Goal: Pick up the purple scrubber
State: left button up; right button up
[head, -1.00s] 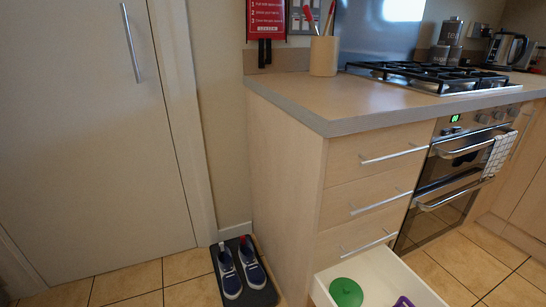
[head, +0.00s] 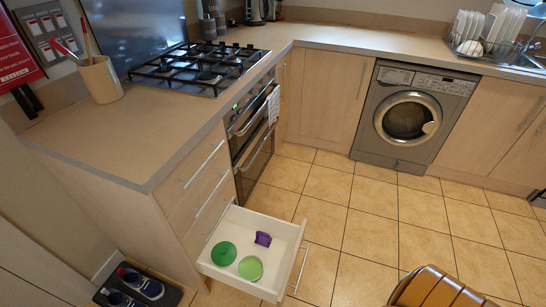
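The purple scrubber (head: 263,239) lies in an open white bottom drawer (head: 288,231) in the head view. It rests near the drawer's back side, apart from two green round things. Neither of my grippers shows in this view, so their state is hidden.
A dark green round thing (head: 223,254) and a light green one (head: 250,268) share the drawer. The drawer juts out from the counter (head: 130,140) over the tiled floor. A wooden chair (head: 432,288) stands at the lower right. Shoes (head: 140,284) lie on a mat at lower left. Floor right of the drawer is clear.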

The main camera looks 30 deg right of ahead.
aim_at(264, 240)
jog(key=z, duration=0.9)
